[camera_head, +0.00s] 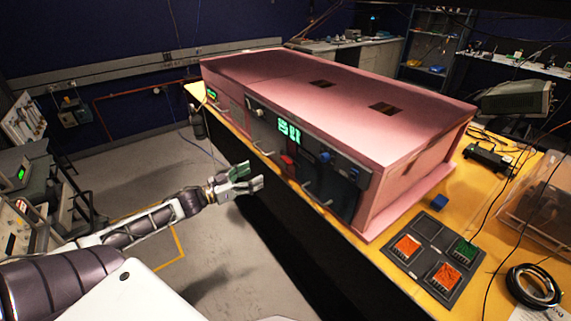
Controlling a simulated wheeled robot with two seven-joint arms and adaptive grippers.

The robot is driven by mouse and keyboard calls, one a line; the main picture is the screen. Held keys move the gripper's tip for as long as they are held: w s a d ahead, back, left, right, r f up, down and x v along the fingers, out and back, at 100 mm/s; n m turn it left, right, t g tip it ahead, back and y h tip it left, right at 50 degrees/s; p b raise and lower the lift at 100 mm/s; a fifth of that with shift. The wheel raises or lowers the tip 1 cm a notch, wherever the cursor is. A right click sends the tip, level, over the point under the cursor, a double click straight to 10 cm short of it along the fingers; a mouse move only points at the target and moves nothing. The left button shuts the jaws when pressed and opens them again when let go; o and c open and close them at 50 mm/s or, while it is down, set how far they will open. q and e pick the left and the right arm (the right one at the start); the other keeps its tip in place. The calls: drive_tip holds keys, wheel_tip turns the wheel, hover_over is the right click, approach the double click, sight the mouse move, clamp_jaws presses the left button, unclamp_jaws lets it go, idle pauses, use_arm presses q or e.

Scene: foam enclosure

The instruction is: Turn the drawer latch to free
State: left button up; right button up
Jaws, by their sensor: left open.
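The pink foam enclosure (330,85) stands on a yellow table, with a dark front panel (312,155) facing my left arm. A small red part (288,165) on the panel, under the lit green display (289,131), may be the drawer latch; its turn position is too small to tell. Bar handles show low on the front, one (317,194) right of the red part and another (263,149) to its left. My left gripper (254,178) is open and empty, in front of the panel, left of the red part and apart from it. My right gripper is not in view.
Floor left of the table is open.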

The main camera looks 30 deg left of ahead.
use_arm(q)
approach(284, 161)
drive_tip(key=shift+w, duration=0.55)
drive_tip(key=shift+d+b+x, duration=0.15)
drive_tip(key=shift+x, duration=0.85)
drive_tip(key=shift+d+b+x, duration=0.15)
drive_tip(key=shift+x, duration=2.95)
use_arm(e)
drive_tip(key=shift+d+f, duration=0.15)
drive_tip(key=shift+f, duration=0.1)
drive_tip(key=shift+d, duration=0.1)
